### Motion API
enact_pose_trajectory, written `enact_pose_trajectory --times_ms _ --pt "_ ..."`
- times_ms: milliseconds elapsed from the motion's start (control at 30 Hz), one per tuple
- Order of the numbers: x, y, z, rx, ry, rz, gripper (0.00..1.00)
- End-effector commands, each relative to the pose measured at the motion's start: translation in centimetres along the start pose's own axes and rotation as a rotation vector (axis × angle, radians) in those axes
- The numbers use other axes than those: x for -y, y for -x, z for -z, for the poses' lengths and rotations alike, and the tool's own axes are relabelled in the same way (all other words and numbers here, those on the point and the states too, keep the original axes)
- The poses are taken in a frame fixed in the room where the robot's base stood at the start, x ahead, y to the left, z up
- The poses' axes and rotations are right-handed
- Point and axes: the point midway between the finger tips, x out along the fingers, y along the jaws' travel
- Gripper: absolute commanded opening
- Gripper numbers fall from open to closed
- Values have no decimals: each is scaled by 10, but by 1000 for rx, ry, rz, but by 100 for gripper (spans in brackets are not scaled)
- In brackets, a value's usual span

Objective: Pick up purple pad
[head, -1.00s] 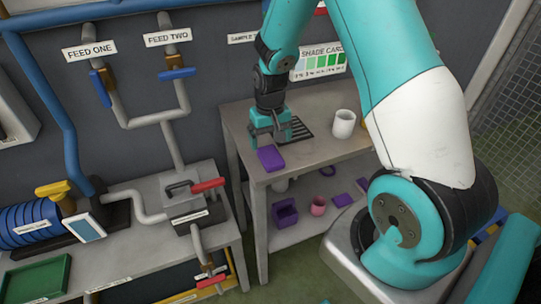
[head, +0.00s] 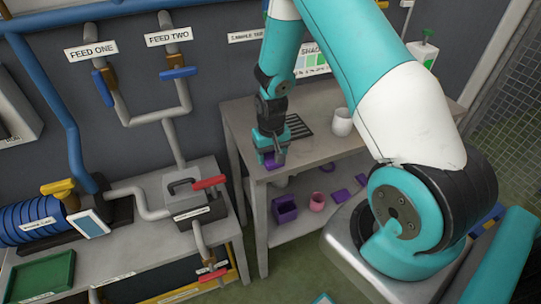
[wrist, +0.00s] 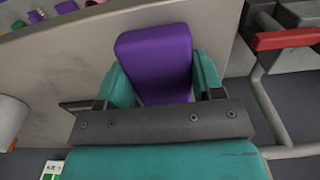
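The purple pad (wrist: 155,62) is a block with rounded corners, lying near the front left corner of the workbench top. In the head view only part of the pad (head: 273,161) shows under my gripper (head: 271,156). In the wrist view the teal fingers of my gripper (wrist: 163,85) stand on either side of the pad, close to its sides. No clear gap shows, but I cannot tell whether they press on it. The pad's near end is hidden behind the gripper body.
The lower shelf holds a purple box (head: 285,209), a pink cup (head: 317,201) and flat purple pieces. A pipe stand with a red handle (head: 209,183) is to the left.

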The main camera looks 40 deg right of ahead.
Motion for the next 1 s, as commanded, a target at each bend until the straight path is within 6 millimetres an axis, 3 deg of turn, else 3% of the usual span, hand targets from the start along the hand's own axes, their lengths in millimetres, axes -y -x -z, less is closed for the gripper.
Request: enact_pose_trajectory --times_ms 33,100,400,567,767,1000 --pt "0 0 0 0 0 0 48" --pt "0 0 0 0 0 -1 38" --pt "0 2 0 0 0 0 38" --pt "0 13 1 -4 0 0 38" --pt "0 54 2 -9 0 0 38" --pt "0 129 2 -9 0 0 38"
